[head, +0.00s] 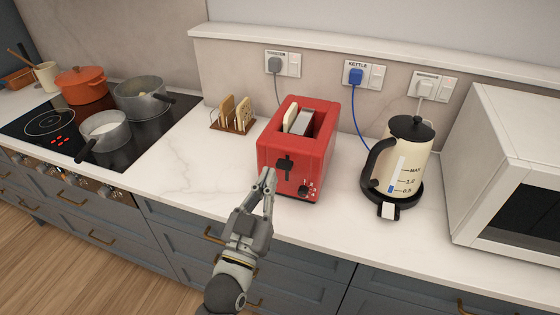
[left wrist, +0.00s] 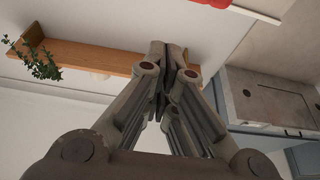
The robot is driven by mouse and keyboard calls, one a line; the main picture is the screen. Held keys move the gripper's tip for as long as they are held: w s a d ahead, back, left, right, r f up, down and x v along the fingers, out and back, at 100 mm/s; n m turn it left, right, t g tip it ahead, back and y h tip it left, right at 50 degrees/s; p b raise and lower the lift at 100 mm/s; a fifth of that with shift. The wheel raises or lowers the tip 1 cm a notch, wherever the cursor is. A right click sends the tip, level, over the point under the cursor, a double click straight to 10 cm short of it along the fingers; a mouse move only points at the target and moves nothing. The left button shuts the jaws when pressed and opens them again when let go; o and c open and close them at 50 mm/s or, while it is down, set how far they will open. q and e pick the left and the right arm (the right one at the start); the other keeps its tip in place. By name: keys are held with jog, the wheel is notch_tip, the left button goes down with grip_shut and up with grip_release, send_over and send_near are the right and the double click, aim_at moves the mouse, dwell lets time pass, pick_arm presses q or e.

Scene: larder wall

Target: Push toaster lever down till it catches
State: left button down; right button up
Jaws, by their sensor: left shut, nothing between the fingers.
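The red toaster (head: 322,150) stands on the white worktop, with a slice of bread (head: 290,119) showing in one of its top slots. Its black lever (head: 285,163) is on the front face; part of its dark slot shows below the knob. My left gripper (head: 268,173) is shut and empty, with its tips in front of the toaster's lower front, just left of and a little below the lever in the picture. I cannot tell whether they touch the toaster. The shut fingers (left wrist: 167,65) also fill the middle of the left wrist view. My right gripper is out of view.
A toast rack (head: 233,122) stands left of the toaster. The cream kettle (head: 400,160) and the white microwave (head: 510,150) are to the right. Pots and the hob (head: 60,133) are at the left.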

pick_arm(q)
jog(key=p+x, duration=0.3)
jog(key=x, duration=0.6)
jog(key=f, duration=0.4)
jog(key=shift+s+a+f, duration=0.1)
jog(key=shift+s, duration=0.15)
notch_tip(320, 180, down, 6)
jog(key=b, duration=0.4)
jog(key=shift+f, duration=0.2)
